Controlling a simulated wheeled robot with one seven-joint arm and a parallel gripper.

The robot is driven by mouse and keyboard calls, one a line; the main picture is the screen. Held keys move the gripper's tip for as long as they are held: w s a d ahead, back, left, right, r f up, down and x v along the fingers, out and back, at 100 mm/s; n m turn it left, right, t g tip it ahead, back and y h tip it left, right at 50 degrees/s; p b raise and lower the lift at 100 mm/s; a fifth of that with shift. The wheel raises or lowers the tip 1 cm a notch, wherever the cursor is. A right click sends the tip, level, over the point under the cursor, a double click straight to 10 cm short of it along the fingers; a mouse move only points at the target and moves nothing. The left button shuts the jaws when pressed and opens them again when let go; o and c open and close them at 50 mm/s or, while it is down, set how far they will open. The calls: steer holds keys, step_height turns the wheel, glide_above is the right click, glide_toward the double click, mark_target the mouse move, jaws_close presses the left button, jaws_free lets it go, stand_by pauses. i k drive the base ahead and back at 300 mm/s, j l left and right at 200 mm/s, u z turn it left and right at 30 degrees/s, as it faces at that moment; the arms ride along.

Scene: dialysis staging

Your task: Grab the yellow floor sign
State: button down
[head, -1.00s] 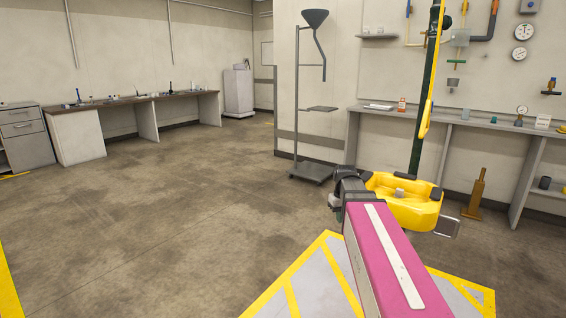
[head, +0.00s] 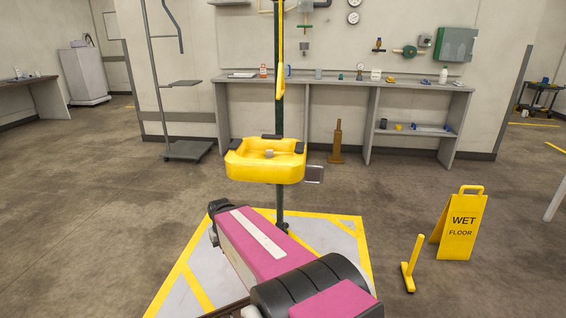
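The yellow floor sign (head: 461,229) stands upright on the floor at the right in the head view, an A-frame with a handle slot and the words "WET FLOOR". Nothing touches it. My pink and black arm reaches across the lower middle, left of the sign and well apart from it. A dark joint shows at the arm's far left end. I cannot make out my gripper's fingers in this view.
A yellow eyewash basin (head: 262,168) on a green pole stands over a striped floor area (head: 345,238). A grey bench (head: 340,84) lines the back wall. Floor right of the sign is clear.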

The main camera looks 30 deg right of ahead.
mark_target(455, 232)
steer(key=z, duration=2.55)
steer(key=i+l+z, duration=0.6)
steer(key=i, duration=0.35)
steer(key=i+l+z, duration=0.25)
steer(key=i, duration=0.2)
steer(key=i+z, duration=0.3)
steer(key=i, duration=0.2)
steer(key=i+u, duration=0.2)
steer(key=i, duration=0.25)
steer(key=i+l+u, duration=0.2)
steer(key=i, duration=0.2)
steer(key=i+l+u, duration=0.2)
steer(key=i, duration=0.25)
steer(key=i+l+u, duration=0.15)
steer(key=u, duration=0.3)
steer(key=i+l+u, duration=0.25)
steer(key=u, duration=0.2)
steer(key=i+l+u, duration=0.4)
steer(key=l+u, duration=0.25)
steer(key=u, duration=0.2)
steer(key=l+u, duration=0.15)
steer(key=i+l+u, duration=0.15)
steer(key=l, duration=0.25)
